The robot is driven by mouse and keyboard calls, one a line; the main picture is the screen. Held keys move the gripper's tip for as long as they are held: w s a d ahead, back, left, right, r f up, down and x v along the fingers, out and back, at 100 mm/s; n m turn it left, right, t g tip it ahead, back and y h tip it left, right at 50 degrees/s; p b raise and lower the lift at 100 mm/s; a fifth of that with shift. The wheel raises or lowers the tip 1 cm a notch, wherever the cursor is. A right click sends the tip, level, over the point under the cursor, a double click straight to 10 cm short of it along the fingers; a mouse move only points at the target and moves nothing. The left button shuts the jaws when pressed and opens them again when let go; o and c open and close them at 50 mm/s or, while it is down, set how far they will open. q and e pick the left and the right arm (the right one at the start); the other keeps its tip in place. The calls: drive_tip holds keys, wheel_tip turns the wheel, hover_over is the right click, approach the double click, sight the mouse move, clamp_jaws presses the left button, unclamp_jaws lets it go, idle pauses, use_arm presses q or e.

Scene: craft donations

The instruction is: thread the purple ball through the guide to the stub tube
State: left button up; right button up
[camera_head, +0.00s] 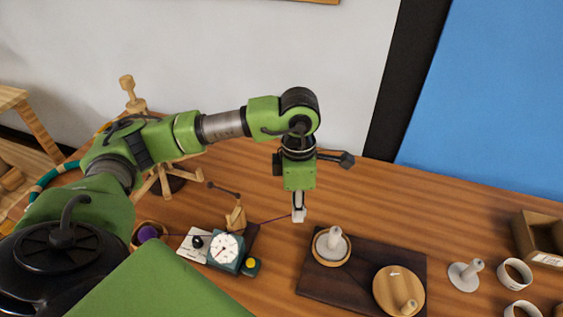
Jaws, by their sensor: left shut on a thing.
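The purple ball (149,233) sits in a round wooden bowl at the left, partly behind my arm. A thin purple strand (270,219) runs from the wooden guide area (236,219) to my left gripper (298,217). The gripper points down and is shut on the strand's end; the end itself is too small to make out. Whether the strand passes through the guide's opening is too small to tell. My right gripper is not in view.
A dial box (226,252) and a panel with a black knob (196,243) stand by the guide. A dark board (340,285) carries the stub tube and a wooden crank disc (398,287).

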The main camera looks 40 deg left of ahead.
use_arm(q)
drive_tip(key=w+a+r+n+p, duration=0.2)
drive_tip(key=n+p, duration=0.1)
drive_tip(key=n, duration=0.5)
use_arm(e)
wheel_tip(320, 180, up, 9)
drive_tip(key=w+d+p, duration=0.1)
drive_tip(key=p, duration=0.4)
use_arm(q)
drive_tip(key=n+b, duration=0.6)
drive_tip(key=n, duration=0.9)
hover_over(337, 232)
drive_tip(key=shift+w+f, duration=0.1)
drive_tip(key=shift+f, duration=4.3)
drive_tip(key=shift+f+b, duration=0.8)
drive_tip(key=shift+f, duration=0.45)
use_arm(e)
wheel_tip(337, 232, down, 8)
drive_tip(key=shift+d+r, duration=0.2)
